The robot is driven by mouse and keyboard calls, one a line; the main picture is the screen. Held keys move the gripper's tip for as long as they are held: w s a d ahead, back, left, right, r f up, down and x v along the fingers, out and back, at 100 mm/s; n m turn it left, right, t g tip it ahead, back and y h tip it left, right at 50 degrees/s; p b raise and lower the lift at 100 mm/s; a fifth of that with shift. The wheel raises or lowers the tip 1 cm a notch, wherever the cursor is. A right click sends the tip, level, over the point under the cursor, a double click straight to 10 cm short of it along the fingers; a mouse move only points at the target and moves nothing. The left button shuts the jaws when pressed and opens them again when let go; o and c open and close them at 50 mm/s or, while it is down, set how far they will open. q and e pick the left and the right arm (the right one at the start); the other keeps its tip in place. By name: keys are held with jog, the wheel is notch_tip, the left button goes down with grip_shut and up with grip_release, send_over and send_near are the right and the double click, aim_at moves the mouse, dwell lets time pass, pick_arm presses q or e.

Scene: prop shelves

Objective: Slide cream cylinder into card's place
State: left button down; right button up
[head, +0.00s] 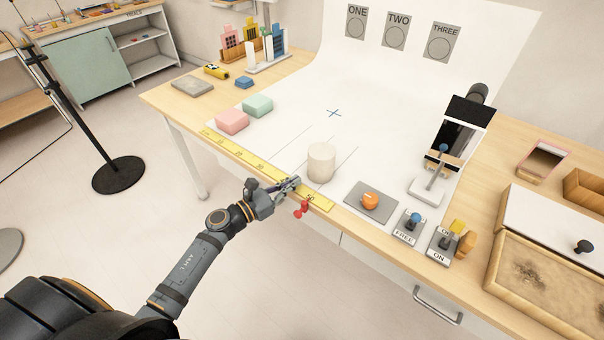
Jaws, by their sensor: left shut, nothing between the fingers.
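The cream cylinder (321,162) stands upright on the white sheet (290,115), near the table's front edge. Thin lines are drawn on the sheet beside it. My left gripper (294,184) is shut and empty, low over the yellow ruler (255,163), just left of and in front of the cylinder. I cannot tell whether it touches the cylinder. Grey cards marked ONE (356,22), TWO (394,33) and THREE (442,43) show on the raised backdrop. I cannot tell which card the task means. My right gripper is not in view.
Pink (232,121) and green (258,105) blocks lie left of the cylinder. A red clip (302,209) sits at the front edge. A grey plate (362,204) with an orange knob (370,200) and lever switches (413,222) lie to the right. The sheet around the blue cross (334,113) is clear.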

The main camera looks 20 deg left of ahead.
aim_at(310, 172)
pick_arm(q)
jog(key=x, duration=0.2)
jog(key=shift+w+d+r+p, duration=0.1)
jog(key=shift+w+d+p, duration=0.1)
jog(key=shift+w+p, duration=0.15)
jog(key=shift+w+d, duration=0.3)
jog(key=shift+w, duration=0.15)
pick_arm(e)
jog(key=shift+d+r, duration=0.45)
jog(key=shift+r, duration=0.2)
pick_arm(q)
jog(key=x, duration=0.3)
jog(key=shift+w+d+b, duration=0.15)
jog(key=shift+w+b, duration=0.05)
jog(key=shift+b, duration=0.15)
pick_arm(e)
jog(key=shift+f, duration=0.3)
